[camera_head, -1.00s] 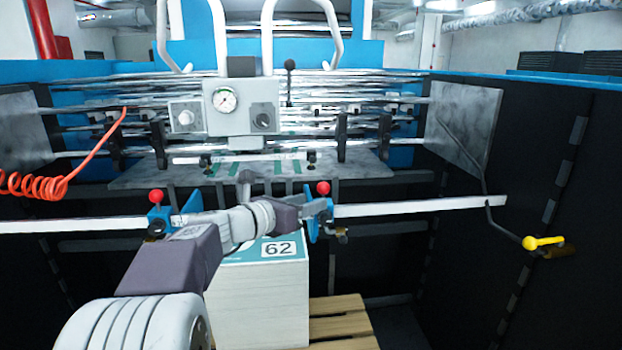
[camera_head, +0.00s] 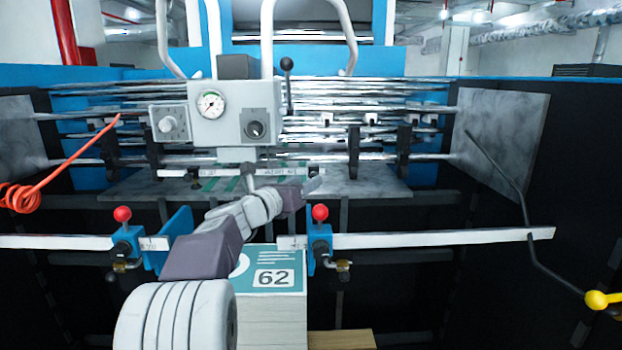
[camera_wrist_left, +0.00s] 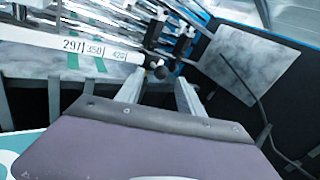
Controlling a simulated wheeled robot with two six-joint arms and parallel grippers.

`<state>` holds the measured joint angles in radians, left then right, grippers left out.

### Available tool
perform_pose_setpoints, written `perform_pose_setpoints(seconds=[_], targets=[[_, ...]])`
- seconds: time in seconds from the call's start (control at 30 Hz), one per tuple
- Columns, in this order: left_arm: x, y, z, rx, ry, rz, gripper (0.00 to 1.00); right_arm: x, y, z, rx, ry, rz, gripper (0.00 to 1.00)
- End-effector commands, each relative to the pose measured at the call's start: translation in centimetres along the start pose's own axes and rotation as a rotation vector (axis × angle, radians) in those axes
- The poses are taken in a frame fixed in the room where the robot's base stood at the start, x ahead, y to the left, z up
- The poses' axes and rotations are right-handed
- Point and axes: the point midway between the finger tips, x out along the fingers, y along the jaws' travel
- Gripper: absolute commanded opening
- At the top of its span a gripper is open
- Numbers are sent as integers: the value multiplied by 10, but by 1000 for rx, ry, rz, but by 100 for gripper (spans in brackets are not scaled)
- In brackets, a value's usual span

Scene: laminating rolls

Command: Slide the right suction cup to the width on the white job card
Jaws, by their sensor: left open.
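The white scale bar (camera_head: 225,172) crosses the middle of the machine; in the left wrist view the bar (camera_wrist_left: 60,42) reads 297, 350, 420. A small black part, seemingly the right suction cup (camera_wrist_left: 157,69), is at the bar's right end; my arm partly hides this area in the head view. My left gripper (camera_head: 314,184) is just below that end. In the left wrist view its fingers (camera_wrist_left: 158,88) are apart and empty, with the black part just beyond the gap.
A gauge box (camera_head: 235,112) stands above the scale bar. A bent rod with a yellow handle (camera_head: 602,299) is at the right.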

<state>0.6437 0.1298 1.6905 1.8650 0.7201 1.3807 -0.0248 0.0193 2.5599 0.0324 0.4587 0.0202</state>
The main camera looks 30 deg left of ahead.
Motion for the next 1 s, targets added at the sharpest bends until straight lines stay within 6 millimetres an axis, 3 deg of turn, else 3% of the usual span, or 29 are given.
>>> perform_pose_setpoints(seconds=[0.2,0.47,0.63,1.0], targets=[[26,0,1,0,0,-1,45,-5,0,0,0,0,0,36],[29,0,0,0,0,0,45,-4,0,0,0,0,0,36],[28,0,0,0,0,0,0,-4,0,0,0,0,0,36],[28,0,0,0,-1,0,0,-4,0,0,0,0,0,36]])
